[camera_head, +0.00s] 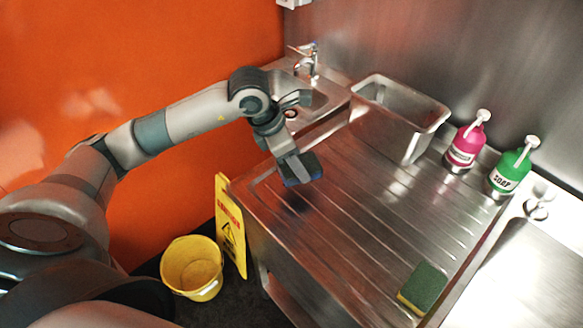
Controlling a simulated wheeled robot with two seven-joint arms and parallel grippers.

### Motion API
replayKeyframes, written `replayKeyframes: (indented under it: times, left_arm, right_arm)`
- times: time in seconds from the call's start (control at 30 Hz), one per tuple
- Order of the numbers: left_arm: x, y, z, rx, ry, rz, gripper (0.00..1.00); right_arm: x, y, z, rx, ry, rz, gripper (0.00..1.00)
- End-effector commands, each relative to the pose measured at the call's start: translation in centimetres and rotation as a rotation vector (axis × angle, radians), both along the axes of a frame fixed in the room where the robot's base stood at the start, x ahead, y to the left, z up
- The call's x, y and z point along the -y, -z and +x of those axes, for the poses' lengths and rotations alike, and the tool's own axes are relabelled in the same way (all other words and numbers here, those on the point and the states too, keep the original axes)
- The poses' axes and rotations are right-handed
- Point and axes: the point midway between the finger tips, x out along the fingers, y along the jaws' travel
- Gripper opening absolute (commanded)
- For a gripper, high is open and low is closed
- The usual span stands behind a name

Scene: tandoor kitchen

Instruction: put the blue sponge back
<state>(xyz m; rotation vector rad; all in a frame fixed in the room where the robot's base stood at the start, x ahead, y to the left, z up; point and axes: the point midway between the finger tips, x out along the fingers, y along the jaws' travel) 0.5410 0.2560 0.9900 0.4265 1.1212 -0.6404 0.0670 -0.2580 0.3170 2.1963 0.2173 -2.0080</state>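The blue sponge (306,168) is dark blue and is held at the end of my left arm, over the left side of the ribbed steel drainboard (350,215). My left gripper (296,166) is shut on it and hides part of it. A dark shadow lies on the drainboard below the sponge, and the sponge looks a little above the metal. A green and yellow sponge (424,288) lies on the near right part of the drainboard. My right gripper is not in view.
A sink basin with a tap (305,62) is at the back left. A deep steel container (400,116), a pink bottle (464,147) and a green soap bottle (508,171) stand along the back. A yellow bucket (192,268) and yellow sign (230,226) are on the floor. The drainboard's middle is clear.

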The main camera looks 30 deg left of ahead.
Motion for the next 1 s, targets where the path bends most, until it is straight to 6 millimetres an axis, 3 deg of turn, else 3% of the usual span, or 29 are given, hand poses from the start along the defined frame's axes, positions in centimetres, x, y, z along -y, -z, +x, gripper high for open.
replayKeyframes:
  times: [0.17, 0.57, 1.0]
  left_arm:
    - [-1.5, 0.8, 0.2, 0.0, 0.0, 0.0, 0.28]
    - [-1.5, 1.1, 0.2, -0.001, 0.0, -0.001, 0.28]
    - [-1.4, 4.9, 0.2, 0.0, 0.001, -0.001, 0.28]
  right_arm:
    - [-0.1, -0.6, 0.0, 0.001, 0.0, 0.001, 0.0]
    - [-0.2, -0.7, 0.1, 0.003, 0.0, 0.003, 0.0]
    - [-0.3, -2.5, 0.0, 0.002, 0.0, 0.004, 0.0]
